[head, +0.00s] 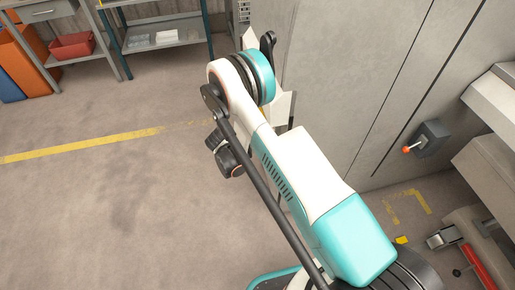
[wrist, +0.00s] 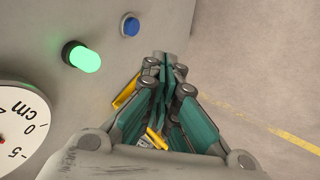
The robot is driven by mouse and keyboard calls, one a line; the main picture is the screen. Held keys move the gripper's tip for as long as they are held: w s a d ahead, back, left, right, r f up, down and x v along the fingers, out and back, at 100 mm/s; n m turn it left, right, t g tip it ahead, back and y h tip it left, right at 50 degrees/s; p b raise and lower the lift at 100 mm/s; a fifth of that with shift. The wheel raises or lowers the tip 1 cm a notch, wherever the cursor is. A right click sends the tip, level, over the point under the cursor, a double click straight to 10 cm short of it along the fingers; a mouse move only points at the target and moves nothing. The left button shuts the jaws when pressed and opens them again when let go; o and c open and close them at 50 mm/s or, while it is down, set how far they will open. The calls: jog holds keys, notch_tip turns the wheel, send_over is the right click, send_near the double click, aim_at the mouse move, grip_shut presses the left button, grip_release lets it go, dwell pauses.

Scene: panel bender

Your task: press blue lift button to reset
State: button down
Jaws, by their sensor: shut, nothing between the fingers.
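In the wrist view, a round blue button (wrist: 130,25) sits on a grey panel (wrist: 40,25) at the top. A lit green lamp (wrist: 82,57) stands out from the same panel to the left of the button. My gripper (wrist: 166,62) is shut and empty. Its fingertips lie lower right of the blue button in the picture, with a visible gap between them; I cannot tell how far the tips are from the panel. The button cannot be made out in the head view, where my arm covers part of the machine face.
A round white cm gauge (wrist: 18,128) is at lower left in the wrist view. The head view shows a grey box with an orange knob (head: 431,138) at right, and a shelf with a red bin (head: 72,46) at upper left. The floor at left is clear.

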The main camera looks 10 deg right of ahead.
jog(key=w+d+f, duration=0.3)
jog(key=d+f, duration=0.4)
jog(key=d, duration=0.1)
jog(key=shift+w+d+f+b, duration=0.2)
jog(key=shift+w+f+b, duration=0.1)
jog(key=shift+b, duration=0.15)
jog(key=shift+d, duration=0.1)
